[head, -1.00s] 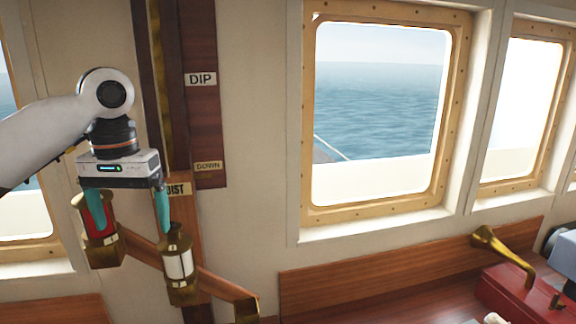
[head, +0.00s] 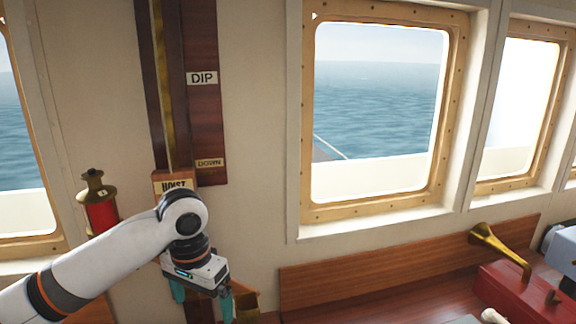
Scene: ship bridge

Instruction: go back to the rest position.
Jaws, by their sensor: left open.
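My left gripper (head: 202,303) is low in the left half of the head view, pointing down, with its teal fingers apart and nothing seen between them. It is in front of the lower wall, below the HOIST sign (head: 173,184). A red lantern with a brass top (head: 101,212) hangs on the wall to the left of my arm. The white lantern is hidden behind my arm and gripper. My right gripper is not in view.
A dark board with DIP and DOWN labels (head: 204,120) runs up the wall above. A brass horn (head: 490,240) and a red box (head: 512,292) stand on the wooden counter (head: 375,304) at right. Framed windows (head: 380,115) show sea. The wall between board and window is bare.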

